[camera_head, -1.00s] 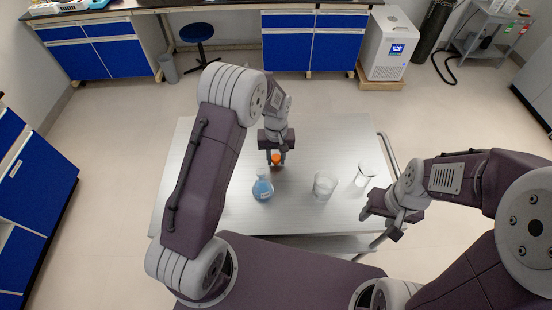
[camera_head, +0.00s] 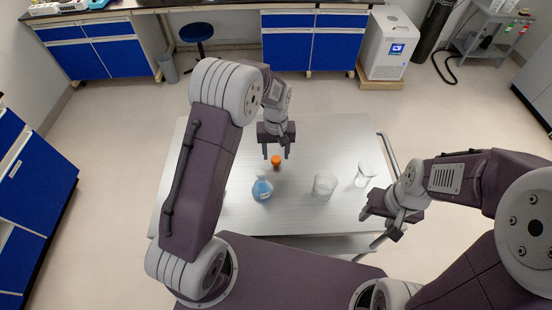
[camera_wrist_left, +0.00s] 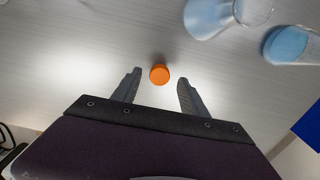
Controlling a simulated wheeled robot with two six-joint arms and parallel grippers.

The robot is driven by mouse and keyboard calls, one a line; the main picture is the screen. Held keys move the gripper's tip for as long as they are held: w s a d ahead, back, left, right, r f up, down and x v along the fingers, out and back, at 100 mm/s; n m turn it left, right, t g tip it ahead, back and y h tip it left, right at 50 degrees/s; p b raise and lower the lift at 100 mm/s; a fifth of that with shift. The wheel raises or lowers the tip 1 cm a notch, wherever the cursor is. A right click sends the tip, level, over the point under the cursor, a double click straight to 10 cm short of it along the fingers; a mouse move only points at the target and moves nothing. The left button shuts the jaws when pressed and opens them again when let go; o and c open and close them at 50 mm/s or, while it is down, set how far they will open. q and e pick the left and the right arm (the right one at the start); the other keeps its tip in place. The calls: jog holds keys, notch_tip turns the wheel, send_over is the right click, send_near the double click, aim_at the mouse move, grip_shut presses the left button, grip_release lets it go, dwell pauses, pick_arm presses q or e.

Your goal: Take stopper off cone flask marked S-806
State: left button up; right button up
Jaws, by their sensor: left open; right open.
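The orange stopper (camera_head: 276,160) is off any flask and appears to stand on the table. It also shows in the left wrist view (camera_wrist_left: 159,74), seen from above. My left gripper (camera_head: 276,155) is open above the stopper; in the wrist view its fingers (camera_wrist_left: 159,80) lie either side of it, with gaps. A flask with blue liquid (camera_head: 262,187) stands in front of the stopper, with no stopper on it; its label is too small to read. In the wrist view a second vessel with blue liquid (camera_wrist_left: 290,45) lies farther right. My right gripper (camera_head: 382,222) is open and empty beside the table.
Two clear glass beakers (camera_head: 324,187) (camera_head: 366,174) stand on the right of the metal table (camera_head: 340,135). My left arm hides part of the table's left side. The back of the table is clear.

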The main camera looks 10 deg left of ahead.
aim_at(276, 160)
pick_arm(q)
notch_tip(276, 160, up, 8)
jog(key=shift+r, duration=0.2)
jog(key=s+a+r, duration=0.3)
jog(key=s+a, duration=0.1)
jog(key=s, duration=0.4)
jog(key=s+f+m+t, duration=0.1)
jog(key=s+f+m, duration=0.2)
jog(key=s, duration=0.6)
notch_tip(276, 160, down, 3)
jog(key=shift+s+a+r, duration=0.2)
jog(key=shift+s+a, duration=0.05)
jog(key=shift+s, duration=0.1)
